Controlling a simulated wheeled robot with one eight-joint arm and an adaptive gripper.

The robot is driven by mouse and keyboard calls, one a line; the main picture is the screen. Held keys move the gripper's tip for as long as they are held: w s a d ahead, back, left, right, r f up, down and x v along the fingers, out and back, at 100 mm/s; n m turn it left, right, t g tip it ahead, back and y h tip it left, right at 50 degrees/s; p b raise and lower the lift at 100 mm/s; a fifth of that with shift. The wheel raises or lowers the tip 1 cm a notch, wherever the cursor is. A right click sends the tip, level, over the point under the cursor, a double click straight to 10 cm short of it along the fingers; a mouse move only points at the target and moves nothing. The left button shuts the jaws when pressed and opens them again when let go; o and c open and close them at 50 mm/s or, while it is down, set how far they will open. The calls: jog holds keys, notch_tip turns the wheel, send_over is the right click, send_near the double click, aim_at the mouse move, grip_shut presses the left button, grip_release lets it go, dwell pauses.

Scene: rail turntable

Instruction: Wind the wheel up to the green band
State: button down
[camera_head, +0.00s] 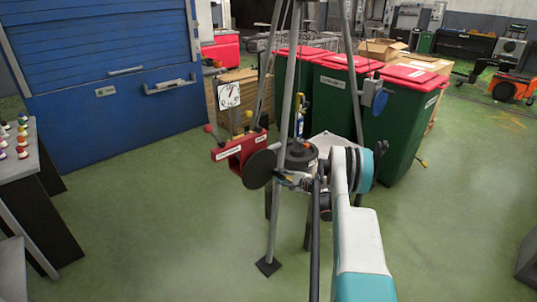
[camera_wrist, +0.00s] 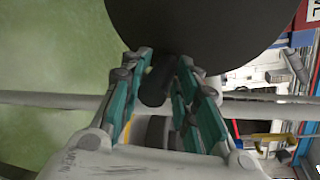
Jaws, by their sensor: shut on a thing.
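The wheel (camera_head: 258,168) is a dark disc on the side of a red machine (camera_head: 238,150). In the wrist view the wheel (camera_wrist: 200,25) fills the top, and a short dark handle (camera_wrist: 155,88) sticks out from it. My gripper (camera_wrist: 160,72) is shut on this handle, with its teal fingers on both sides of it. In the head view my gripper (camera_head: 284,180) is at the wheel's right side, and the grip is too small to make out. A white dial (camera_head: 229,95) with a dark needle stands above the machine. I cannot make out a green band on it.
Grey stand legs (camera_head: 274,220) rise around the machine, close to my arm. Red-lidded green bins (camera_head: 400,120) stand behind at right. A blue shutter (camera_head: 110,60) is at back left, and a table with colored knobs (camera_head: 30,170) at left. The green floor in front is clear.

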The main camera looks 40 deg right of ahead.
jog(key=shift+s+a+f+m+y, duration=0.15)
jog(key=shift+a+f+m+y, duration=0.55)
jog(key=shift+f+m, duration=0.45)
jog(key=shift+a, duration=0.1)
jog(key=c, duration=1.2)
grip_release()
jog(key=shift+r, duration=0.1)
jog(key=s, duration=0.8)
jog(key=shift+d, duration=0.4)
jog(key=shift+r, duration=0.1)
jog(key=shift+w, duration=0.1)
